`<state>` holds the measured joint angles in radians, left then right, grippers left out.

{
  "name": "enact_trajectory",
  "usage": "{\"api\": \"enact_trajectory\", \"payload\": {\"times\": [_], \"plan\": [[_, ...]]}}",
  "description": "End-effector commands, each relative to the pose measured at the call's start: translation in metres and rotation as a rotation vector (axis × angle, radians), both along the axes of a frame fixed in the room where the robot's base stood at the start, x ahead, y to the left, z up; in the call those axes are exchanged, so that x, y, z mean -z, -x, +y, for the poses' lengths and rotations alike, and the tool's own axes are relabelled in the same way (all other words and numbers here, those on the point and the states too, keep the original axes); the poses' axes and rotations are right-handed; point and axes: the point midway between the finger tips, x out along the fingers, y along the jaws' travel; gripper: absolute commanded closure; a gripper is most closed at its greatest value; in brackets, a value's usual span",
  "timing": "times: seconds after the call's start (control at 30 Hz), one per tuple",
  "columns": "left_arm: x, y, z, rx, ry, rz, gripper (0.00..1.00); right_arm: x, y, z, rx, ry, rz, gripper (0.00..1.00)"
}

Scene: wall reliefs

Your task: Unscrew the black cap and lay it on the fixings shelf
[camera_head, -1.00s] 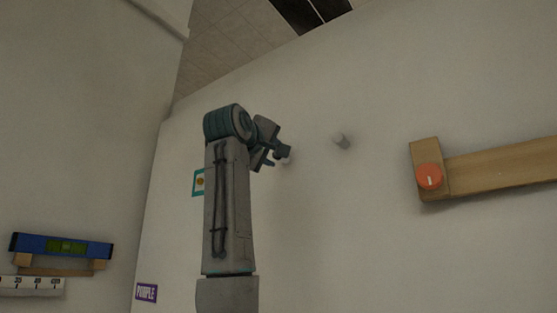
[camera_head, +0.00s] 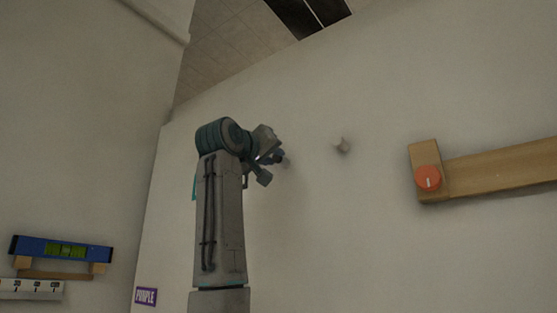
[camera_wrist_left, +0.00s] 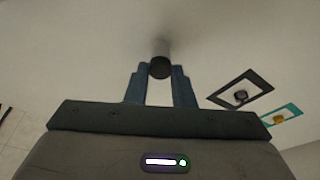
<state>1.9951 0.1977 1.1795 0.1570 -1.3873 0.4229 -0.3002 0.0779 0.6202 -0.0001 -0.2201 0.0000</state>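In the left wrist view, the black cap (camera_wrist_left: 160,68) faces me on the end of a pale post that meets the wall. My left gripper (camera_wrist_left: 160,72) has one finger on each side of the cap, and the fingers appear to touch it. In the head view, my left gripper (camera_head: 270,167) is at the wall, tilted, and its own parts mostly hide the cap. My right gripper is not in view. I cannot identify the fixings shelf for certain.
A pale stud (camera_head: 342,146) sticks out of the wall to the right. At lower left are a blue level (camera_head: 62,249) and a white scale strip (camera_head: 30,289). A black frame (camera_wrist_left: 240,77) hangs nearby.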

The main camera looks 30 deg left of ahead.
Motion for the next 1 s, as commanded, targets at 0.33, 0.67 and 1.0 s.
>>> {"api": "enact_trajectory", "payload": {"times": [0.33,0.67,1.0], "plan": [[-0.0011,0.0008,-0.0016,0.0,0.247,0.021,1.0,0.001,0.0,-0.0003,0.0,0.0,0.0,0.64],[-0.0005,0.0004,-0.0009,-0.001,0.454,0.038,1.0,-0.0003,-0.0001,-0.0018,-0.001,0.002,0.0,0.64],[-0.0024,0.001,-0.0017,0.0,0.545,0.044,1.0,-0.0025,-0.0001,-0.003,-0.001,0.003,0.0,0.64]]}}
